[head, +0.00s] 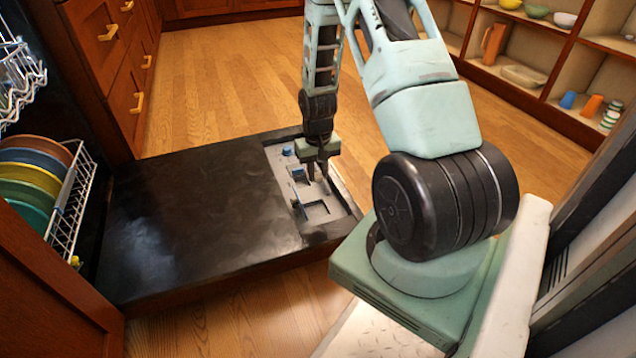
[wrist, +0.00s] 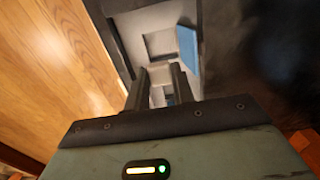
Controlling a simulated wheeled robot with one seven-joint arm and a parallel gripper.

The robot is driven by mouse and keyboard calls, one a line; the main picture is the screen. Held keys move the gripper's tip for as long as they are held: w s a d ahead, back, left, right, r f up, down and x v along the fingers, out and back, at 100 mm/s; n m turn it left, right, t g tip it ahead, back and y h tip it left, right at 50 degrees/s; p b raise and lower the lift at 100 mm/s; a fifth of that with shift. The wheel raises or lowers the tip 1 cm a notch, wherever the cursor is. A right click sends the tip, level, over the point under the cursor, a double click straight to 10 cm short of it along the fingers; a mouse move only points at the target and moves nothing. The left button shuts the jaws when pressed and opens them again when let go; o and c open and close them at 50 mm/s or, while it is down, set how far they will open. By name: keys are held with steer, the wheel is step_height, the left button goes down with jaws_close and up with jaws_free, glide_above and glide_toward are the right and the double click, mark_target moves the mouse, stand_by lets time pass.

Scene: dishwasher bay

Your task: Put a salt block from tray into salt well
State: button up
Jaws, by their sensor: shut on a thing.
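A grey dispenser panel (head: 338,202) is set in the black open dishwasher door. It holds a square recess (head: 318,209), which also shows in the wrist view (wrist: 160,43). A blue flap (wrist: 188,48) stands raised along one side of that recess. My gripper (head: 318,177) points down over the panel, just behind the square recess. Its fingers, also in the wrist view (wrist: 160,75), are shut on a small pale block, apparently salt (wrist: 158,96). The block is mostly hidden by the fingers and the gripper body. I cannot tell the tray apart from the panel.
The black door (head: 180,215) lies open and its broad surface is clear. A dish rack (head: 68,208) with coloured plates (head: 35,190) stands at the left. Wooden drawers (head: 110,45) are behind it. Open shelves (head: 535,60) line the back right. Wooden floor surrounds the door.

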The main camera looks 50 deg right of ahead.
steer(key=shift+f+b, duration=5.25)
steer(key=shift+f, duration=1.6)
steer(key=shift+f+b, duration=0.45)
steer(key=shift+f, duration=0.65)
steer(key=o, duration=1)
steer(key=shift+o, duration=0.2)
steer(key=shift+r, duration=0.15)
step_height(320, 180, up, 7)
steer(key=p, duration=0.7)
